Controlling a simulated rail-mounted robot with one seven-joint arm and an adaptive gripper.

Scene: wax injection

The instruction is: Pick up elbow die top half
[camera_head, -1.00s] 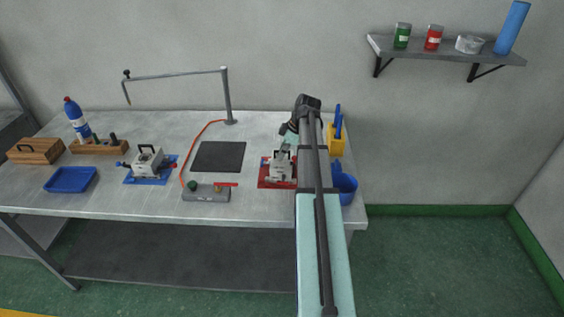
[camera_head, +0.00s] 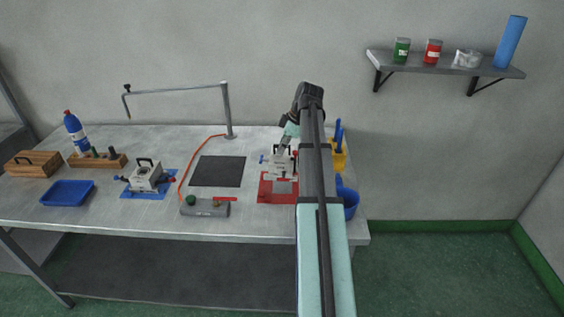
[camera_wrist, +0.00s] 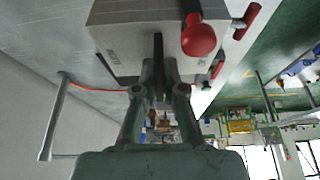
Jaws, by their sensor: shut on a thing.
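My gripper (camera_head: 286,143) is shut on the handle of a light grey metal die half (camera_head: 280,163), which I take as the elbow die top half. It hangs above the red mat (camera_head: 265,193). A grey block, seemingly the lower half (camera_head: 284,187), lies on the mat below it. In the wrist view the held die half (camera_wrist: 130,35) fills the upper middle, with a red ball knob (camera_wrist: 199,38) on it. There, my gripper's fingers (camera_wrist: 160,80) close around its dark handle (camera_wrist: 158,50). My arm hides part of the right side in the head view.
Another die (camera_head: 145,176) sits on a blue mat to the left, beside a blue tray (camera_head: 68,193). A black pad (camera_head: 217,171) and a grey control box (camera_head: 205,208) are left of the red mat. Yellow (camera_head: 338,158) and blue containers (camera_head: 350,202) stand close right.

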